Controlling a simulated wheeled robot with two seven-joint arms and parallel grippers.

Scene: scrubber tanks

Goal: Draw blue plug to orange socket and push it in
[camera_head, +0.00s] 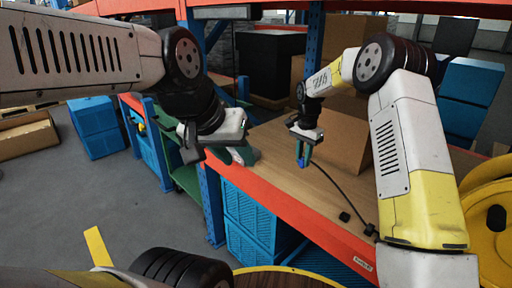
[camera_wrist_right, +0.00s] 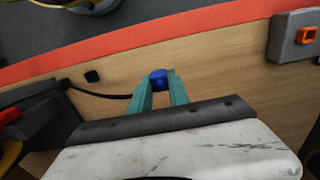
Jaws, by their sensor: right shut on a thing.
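The blue plug (camera_head: 301,163) is between the teal fingers of my right gripper (camera_head: 304,152), above the wooden bench top. In the right wrist view the plug (camera_wrist_right: 158,79) shows at the fingertips of my right gripper (camera_wrist_right: 160,90), which is shut on it. A black cable trails from it. The orange socket (camera_wrist_right: 306,35) is on a grey box (camera_wrist_right: 285,48) at the right edge of the right wrist view, apart from the plug. My left gripper (camera_head: 236,146) hangs over the bench's front edge by a grey shape; its fingers are unclear.
The wooden bench (camera_head: 275,138) has a raised-looking orange front edge (camera_head: 290,211). A cardboard box (camera_head: 340,142) stands behind my right gripper. A small black block (camera_head: 345,216) lies near the cable. Bare wood lies between the plug and the grey box.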

